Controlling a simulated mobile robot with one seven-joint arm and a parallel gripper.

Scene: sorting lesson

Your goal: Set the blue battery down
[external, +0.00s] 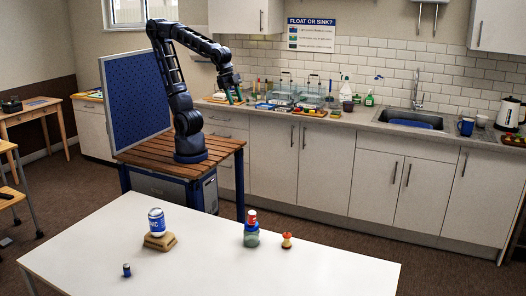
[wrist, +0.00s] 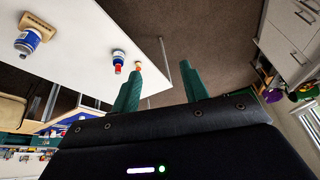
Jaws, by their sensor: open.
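A small dark blue cylinder (external: 127,270), which looks like the blue battery, stands upright on the white table (external: 210,262) near its front left. My gripper (external: 232,97) is raised well away from it, beyond the table and near the kitchen counter. In the wrist view, the green fingers of my gripper (wrist: 162,70) are spread apart with nothing between them. I cannot make out the small cylinder in the wrist view.
A jar with a red-and-white top (external: 251,236) stands beside a small red-and-yellow piece (external: 287,240). The table's front right is clear. The counter (external: 350,121) holds baskets and small items.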

